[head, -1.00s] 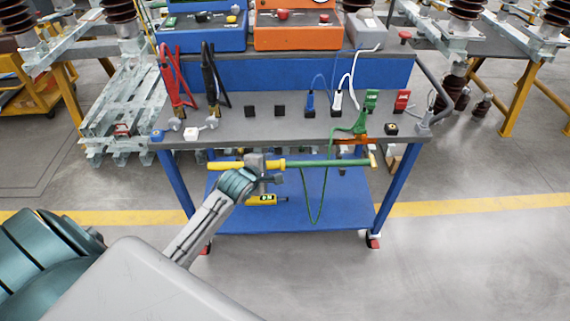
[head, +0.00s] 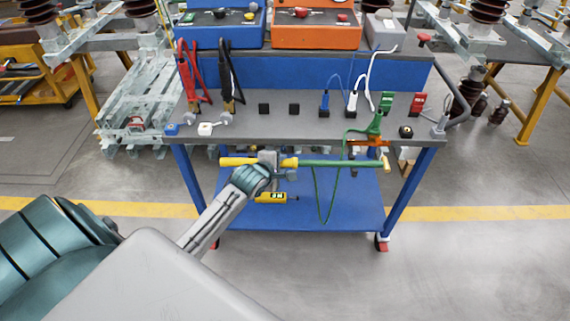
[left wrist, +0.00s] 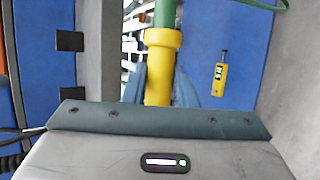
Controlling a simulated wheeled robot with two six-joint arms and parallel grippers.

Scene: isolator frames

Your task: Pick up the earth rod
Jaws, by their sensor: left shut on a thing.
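The earth rod (head: 330,163) is a long rod, yellow on the left and green towards the right, lying level in front of the blue cart's grey top. My left gripper (head: 272,160) is shut on its yellow part. In the left wrist view the rod's yellow collar (left wrist: 160,65) stands between the two blue-grey fingers. My right gripper is in neither view.
The cart's top (head: 300,128) carries red and black clamps, sockets and plugs. A yellow tester (head: 271,197) lies on the lower blue shelf (head: 300,215). Blue and orange instruments stand at the back. Floor in front is clear.

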